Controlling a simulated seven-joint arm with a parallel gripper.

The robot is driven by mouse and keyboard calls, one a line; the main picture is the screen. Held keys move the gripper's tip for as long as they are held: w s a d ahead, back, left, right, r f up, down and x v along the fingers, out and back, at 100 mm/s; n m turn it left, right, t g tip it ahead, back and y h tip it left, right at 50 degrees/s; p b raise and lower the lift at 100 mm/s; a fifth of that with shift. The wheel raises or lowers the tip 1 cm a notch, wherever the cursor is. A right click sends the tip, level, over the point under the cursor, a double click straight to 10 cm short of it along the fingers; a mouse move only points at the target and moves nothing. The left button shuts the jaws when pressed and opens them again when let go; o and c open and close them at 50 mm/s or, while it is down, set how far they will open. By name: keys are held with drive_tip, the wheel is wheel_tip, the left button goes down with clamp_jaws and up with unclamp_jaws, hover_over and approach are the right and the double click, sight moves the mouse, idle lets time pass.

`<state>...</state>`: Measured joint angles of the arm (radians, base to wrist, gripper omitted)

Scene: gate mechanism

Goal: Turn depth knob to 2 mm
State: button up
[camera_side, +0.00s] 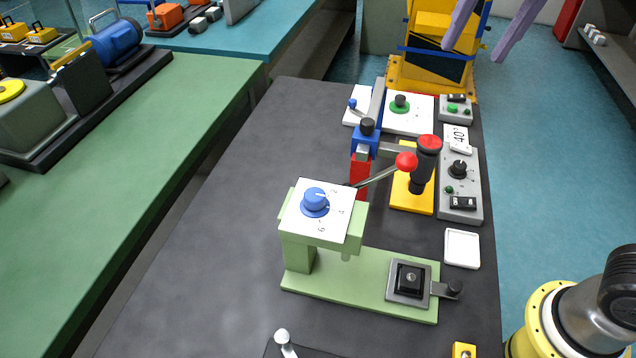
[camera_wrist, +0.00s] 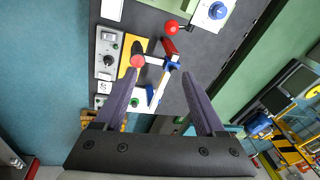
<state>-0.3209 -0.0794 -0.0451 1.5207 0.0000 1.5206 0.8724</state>
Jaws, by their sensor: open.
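The blue depth knob (camera_side: 314,200) sits on a white dial plate (camera_side: 338,222) on top of a light green press (camera_side: 300,258). Small numerals ring the knob; its pointer's setting is too small to read. The knob also shows at the top of the wrist view (camera_wrist: 217,10). A lever with a red ball (camera_side: 406,161) sticks out from the press toward the back right. My gripper (camera_side: 473,52) is open and empty, its purple fingers high at the back right, well away from the knob. In the wrist view its two fingers (camera_wrist: 160,75) are spread apart.
Behind the press stand a red and blue clamp (camera_side: 360,175), a black handle with a red top (camera_side: 428,155) on a yellow plate, and a grey control box (camera_side: 460,185). A white tray (camera_side: 462,249) lies to the right. The dark table left of the press is clear.

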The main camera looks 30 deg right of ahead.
drive_tip(key=w+a+f+n+g, duration=0.1)
drive_tip(key=w+a, duration=0.2)
drive_tip(key=a, duration=0.2)
drive_tip(key=w+a+f, duration=0.1)
drive_tip(key=w+a, duration=0.2)
drive_tip(key=a, duration=0.3)
drive_tip(key=n+g, duration=0.1)
drive_tip(key=n, duration=0.1)
approach(315, 194)
drive_tip(key=shift+h, duration=0.4)
drive_tip(key=f, duration=0.8)
drive_tip(key=shift+w+a+f, duration=0.15)
drive_tip(key=shift+a+f, duration=0.15)
drive_tip(key=shift+a, duration=0.05)
clamp_jaws()
